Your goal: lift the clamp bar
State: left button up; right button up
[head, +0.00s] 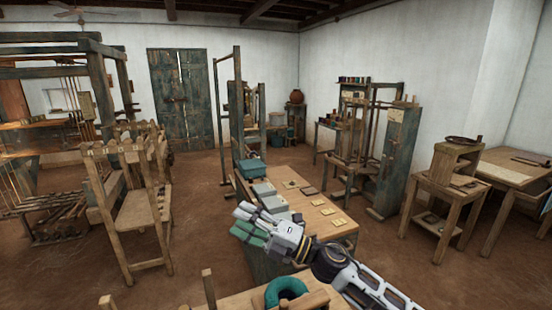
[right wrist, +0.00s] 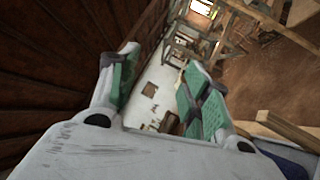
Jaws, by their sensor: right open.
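My right gripper (head: 243,221) reaches in from the lower right of the head view, over the near end of a wooden table (head: 318,213). Its green-padded fingers are apart with nothing between them. In the right wrist view the open fingers (right wrist: 158,84) frame a distant wall and furniture. I cannot tell which piece is the clamp bar; no bar lies between the fingers. A short wooden piece (head: 303,301) lies beside a teal ring (head: 285,288) at the bottom edge of the head view, partly cut off. My left gripper is not in view.
The table holds grey boxes (head: 268,196), a teal box (head: 252,168) and several small yellowish pieces (head: 338,222). A wooden chair-like frame (head: 135,205) and a large loom (head: 50,120) stand left. Side tables (head: 445,185) stand right. Open floor (head: 205,235) lies left of the table.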

jog(key=w+d+f+m+t+h, duration=0.35)
jog(key=d+m+t+h, duration=0.6)
jog(key=m, duration=0.65)
jog(key=s+d+f+m+h, duration=0.1)
jog(key=d+f+m+h, duration=0.75)
jog(key=f, duration=0.25)
jog(key=s+d+f+m+g+h, duration=0.2)
jog(key=s+d+f+m+g, duration=0.4)
jog(key=s+f, duration=0.45)
jog(key=s+d+f+m+g, duration=0.1)
jog(key=s+d+f+g, duration=0.2)
jog(key=s+f, duration=0.35)
jog(key=s+d+f+g, duration=0.3)
jog(key=s+f+g, duration=0.1)
jog(key=s, duration=0.5)
jog(key=s+f, duration=0.3)
jog(key=f, duration=3)
jog(key=s+d+f+g, duration=0.1)
jog(key=s+d+f, duration=0.1)
jog(key=s+f, duration=0.7)
jog(key=s+d+f+g, duration=0.1)
jog(key=s+d+f, duration=0.1)
jog(key=s+f, duration=0.7)
jog(key=s, duration=0.3)
jog(key=shift+s+f, duration=0.35)
jog(key=shift+c, duration=0.4)
